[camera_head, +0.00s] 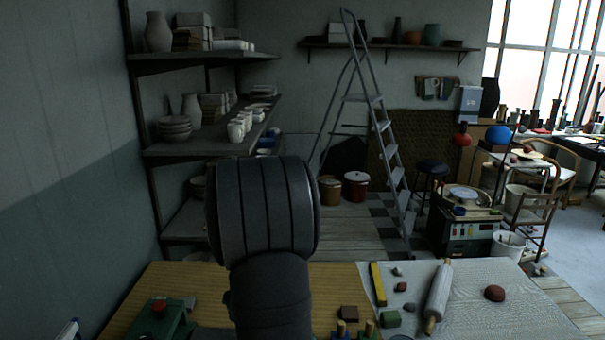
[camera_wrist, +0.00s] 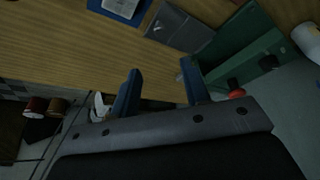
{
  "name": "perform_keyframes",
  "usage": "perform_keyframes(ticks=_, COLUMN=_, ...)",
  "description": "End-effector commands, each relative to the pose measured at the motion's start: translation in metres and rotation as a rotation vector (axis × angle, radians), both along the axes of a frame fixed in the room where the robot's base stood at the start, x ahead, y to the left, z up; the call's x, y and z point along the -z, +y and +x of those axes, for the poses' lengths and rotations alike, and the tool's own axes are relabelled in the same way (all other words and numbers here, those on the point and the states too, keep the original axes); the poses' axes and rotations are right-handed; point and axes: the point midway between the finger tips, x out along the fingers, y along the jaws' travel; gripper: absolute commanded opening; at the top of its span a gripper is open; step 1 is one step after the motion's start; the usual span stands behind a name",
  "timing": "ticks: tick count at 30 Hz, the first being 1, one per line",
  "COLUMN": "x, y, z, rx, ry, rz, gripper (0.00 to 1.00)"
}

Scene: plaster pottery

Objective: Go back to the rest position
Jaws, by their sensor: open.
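My gripper (camera_wrist: 162,88) shows in the wrist view as two dark blue fingers, spread apart with nothing between them. It is open, and it points over the wooden table (camera_wrist: 60,50). In the head view my arm rises in the middle of the picture in front of the table (camera_head: 190,275), and the gripper itself is out of sight there. A green device with a red knob (camera_head: 160,305) stands on the table at the lower left; its green body (camera_wrist: 240,45) also shows at the upper right of the wrist view.
A rolling pin (camera_head: 438,295), a yellow bar (camera_head: 378,284), a green block (camera_head: 390,319) and a reddish lump (camera_head: 494,293) lie on the table's right part. In the wrist view a grey flat item (camera_wrist: 180,27) and a blue item (camera_wrist: 122,8) lie near the fingers. Shelves (camera_head: 215,140) and a ladder (camera_head: 385,130) stand behind.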

Motion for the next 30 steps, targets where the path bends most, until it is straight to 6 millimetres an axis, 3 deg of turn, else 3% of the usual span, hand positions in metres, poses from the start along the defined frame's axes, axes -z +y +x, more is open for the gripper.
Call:
perform_keyframes(ticks=5, x=-0.028, y=-0.009, z=-0.008, rx=0.002, ry=-0.004, rz=0.0, gripper=0.42)
perform_keyframes(ticks=9, x=0.0, y=0.0, z=-0.001, rx=-0.001, ry=0.005, rz=-0.001, gripper=0.42)
perform_keyframes(ticks=30, x=0.101, y=0.029, z=0.029, rx=0.0, ry=0.004, rz=-0.001, gripper=0.42)
